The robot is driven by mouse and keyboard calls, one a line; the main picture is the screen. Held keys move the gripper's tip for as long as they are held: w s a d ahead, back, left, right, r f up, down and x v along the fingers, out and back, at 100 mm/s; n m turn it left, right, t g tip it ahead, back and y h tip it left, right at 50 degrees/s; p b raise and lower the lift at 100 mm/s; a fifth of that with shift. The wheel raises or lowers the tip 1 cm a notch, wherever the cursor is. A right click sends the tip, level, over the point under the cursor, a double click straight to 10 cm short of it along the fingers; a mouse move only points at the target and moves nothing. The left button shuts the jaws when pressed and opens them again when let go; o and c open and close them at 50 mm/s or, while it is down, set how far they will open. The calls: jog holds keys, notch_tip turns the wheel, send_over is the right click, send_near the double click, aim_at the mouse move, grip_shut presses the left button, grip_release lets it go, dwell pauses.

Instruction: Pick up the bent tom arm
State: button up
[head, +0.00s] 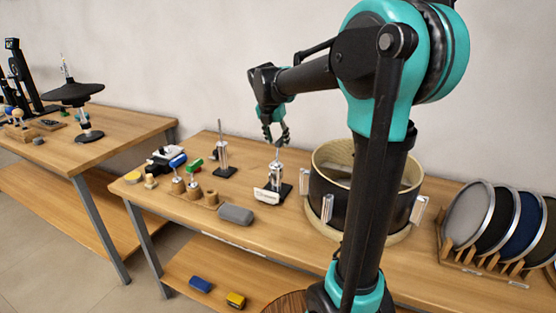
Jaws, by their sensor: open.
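My gripper (276,137) is open and points down over the middle of the near table. Directly below it, a chrome post (276,174) stands upright on a black base, with a thin upper end reaching close to my fingertips. I cannot tell whether the fingers touch it or stand around it. A second chrome post (222,157) with a thin rod on top stands on a dark base to the left, clear of my gripper. Both are too small here to tell for certain which one is the bent tom arm.
A white card (266,196) lies in front of the nearer post. A drum shell (333,205) stands close on the right, then a rack of round pads (487,222). A grey case (235,214) lies at the front edge. Small handled tools (178,170) crowd the left.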

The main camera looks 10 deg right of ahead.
jog(key=shift+s+x, duration=0.1)
jog(key=shift+x, duration=1.25)
jog(key=shift+s+x, duration=0.15)
jog(key=shift+x, duration=1.25)
jog(key=shift+f, duration=0.1)
grip_shut()
